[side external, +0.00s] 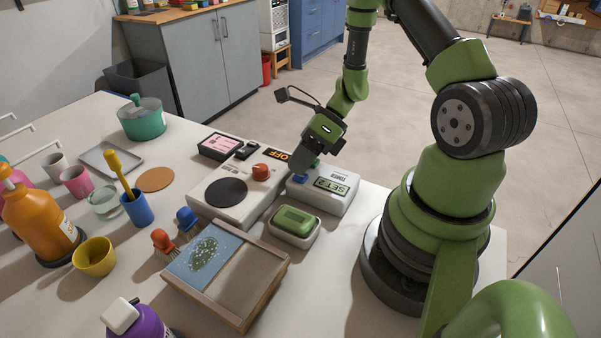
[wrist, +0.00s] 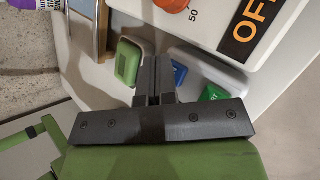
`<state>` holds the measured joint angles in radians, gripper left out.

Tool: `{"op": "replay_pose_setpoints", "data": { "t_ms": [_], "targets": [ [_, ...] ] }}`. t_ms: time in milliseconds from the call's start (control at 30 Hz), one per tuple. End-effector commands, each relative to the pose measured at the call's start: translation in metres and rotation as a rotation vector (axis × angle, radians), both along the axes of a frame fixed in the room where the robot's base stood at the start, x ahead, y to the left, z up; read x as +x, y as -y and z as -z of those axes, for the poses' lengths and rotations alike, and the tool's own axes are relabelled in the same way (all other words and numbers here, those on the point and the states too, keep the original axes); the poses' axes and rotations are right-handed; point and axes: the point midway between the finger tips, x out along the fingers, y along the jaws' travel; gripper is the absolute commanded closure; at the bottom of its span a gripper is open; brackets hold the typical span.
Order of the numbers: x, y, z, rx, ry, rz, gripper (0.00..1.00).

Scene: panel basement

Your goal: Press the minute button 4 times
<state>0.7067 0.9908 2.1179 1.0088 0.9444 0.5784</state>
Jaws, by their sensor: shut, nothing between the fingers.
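A pale timer box (side external: 325,196) stands on the table in front of my arm. Its display (side external: 331,185) seems to read "SET" and a 2. It has a blue button (side external: 300,178) and a green button (side external: 316,163); the wrist view also shows the blue button (wrist: 180,73) and the green button (wrist: 213,93). I cannot read which is the minute button. My gripper (side external: 299,172) points down at the blue button's end of the timer, fingers together and empty. In the wrist view, the fingertips (wrist: 158,60) appear beside the blue button. I cannot tell whether they touch it.
A green soap bar (side external: 293,220) in a dish sits close beside the timer. A white hotplate with a red knob (side external: 261,172) and an "OFF" label stands to the left. A wooden tray (side external: 235,285), brushes, cups and bottles fill the left side.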

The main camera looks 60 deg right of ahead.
Motion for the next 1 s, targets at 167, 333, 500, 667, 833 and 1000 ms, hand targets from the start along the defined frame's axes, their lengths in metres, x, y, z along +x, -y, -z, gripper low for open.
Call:
{"op": "replay_pose_setpoints", "data": {
  "t_ms": [167,333,500,667,833,1000],
  "targets": [
    [0.0,0.0,0.001,0.0,0.0,0.0,1.0],
    [0.0,0.0,0.001,0.0,0.0,0.0,1.0],
    [0.0,0.0,-0.003,0.0,0.001,-0.001,1.0],
    [0.0,0.0,-0.012,-0.001,0.002,0.0,1.0],
    [0.0,0.0,-0.017,0.0,0.0,0.0,1.0],
    [0.0,0.0,-0.017,0.0,-0.001,0.001,1.0]
  ]
}}
